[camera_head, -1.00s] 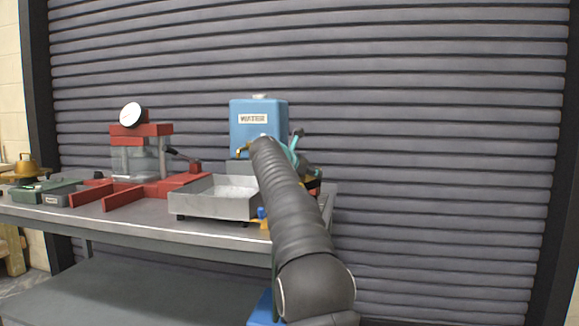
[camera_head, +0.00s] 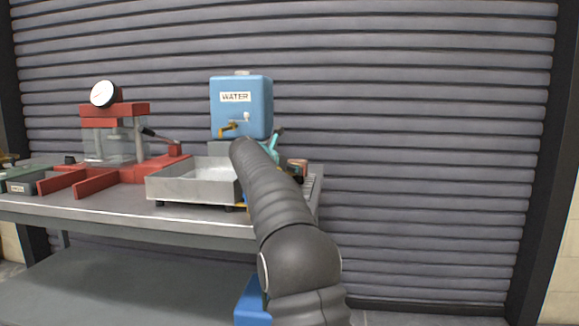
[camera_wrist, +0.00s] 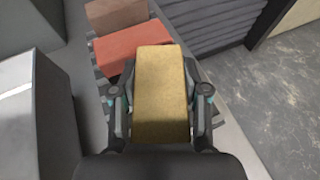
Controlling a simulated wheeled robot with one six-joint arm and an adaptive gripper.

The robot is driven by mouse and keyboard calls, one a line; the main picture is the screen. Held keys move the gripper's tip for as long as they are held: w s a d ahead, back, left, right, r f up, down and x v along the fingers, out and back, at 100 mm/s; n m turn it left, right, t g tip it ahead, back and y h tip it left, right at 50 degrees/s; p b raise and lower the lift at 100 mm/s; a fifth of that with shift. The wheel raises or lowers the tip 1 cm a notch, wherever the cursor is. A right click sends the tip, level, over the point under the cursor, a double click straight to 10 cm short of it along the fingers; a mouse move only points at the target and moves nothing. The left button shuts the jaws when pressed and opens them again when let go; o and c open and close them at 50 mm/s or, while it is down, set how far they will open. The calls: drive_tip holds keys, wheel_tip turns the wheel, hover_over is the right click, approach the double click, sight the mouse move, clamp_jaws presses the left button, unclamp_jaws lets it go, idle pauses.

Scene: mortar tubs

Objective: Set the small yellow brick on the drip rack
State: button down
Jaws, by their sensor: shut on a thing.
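The small yellow brick (camera_wrist: 160,92) is between the two fingers of my gripper (camera_wrist: 160,100) in the wrist view, its long side pointing away from the wrist. My gripper is shut on it. Below it is a dark slatted rack (camera_wrist: 198,72), seemingly the drip rack, at the table's right end. Its slats also show in the head view (camera_head: 316,184). The brick overlaps the rack in the wrist view; I cannot tell whether they touch.
A red brick (camera_wrist: 130,47) and a brownish brick (camera_wrist: 116,14) lie beyond the yellow one. A metal tray (camera_head: 190,188), a blue water tank (camera_head: 240,108) and a red press (camera_head: 115,110) stand on the table to the left.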

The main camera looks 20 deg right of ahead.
drive_tip(key=shift+f+b, duration=0.4)
drive_tip(key=shift+f, duration=0.45)
idle(0.5)
drive_tip(key=shift+c, duration=2.4)
unclamp_jaws()
drive_tip(key=shift+s+a, duration=0.1)
